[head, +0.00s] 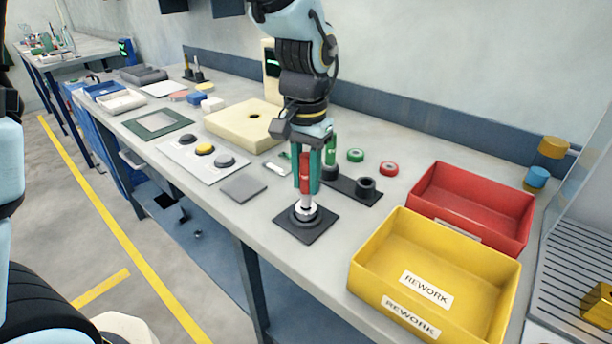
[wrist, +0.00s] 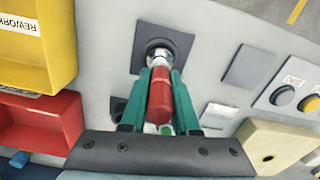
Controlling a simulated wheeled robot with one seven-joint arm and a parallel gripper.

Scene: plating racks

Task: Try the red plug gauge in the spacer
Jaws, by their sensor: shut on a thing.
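The red plug gauge (head: 305,172) is upright in my gripper (head: 306,185), whose green fingers are shut on its red handle. The spacer (head: 306,213) is a metal ring on a dark square base plate (head: 319,234). The gauge's silver lower end meets the top of the spacer; I cannot tell how deep it sits inside. In the wrist view the red handle (wrist: 160,98) lies between the fingers, with the silver end (wrist: 158,60) at the spacer and its dark base. A green plug gauge (head: 331,150) stands in a dark holder behind my gripper.
A yellow REWORK bin (head: 449,243) and a red bin (head: 478,238) stand to the right. The holder has an empty black socket (head: 366,187). Green (head: 355,155) and red (head: 389,168) rings lie behind. A grey pad (head: 243,188) and button panel (head: 196,152) lie left.

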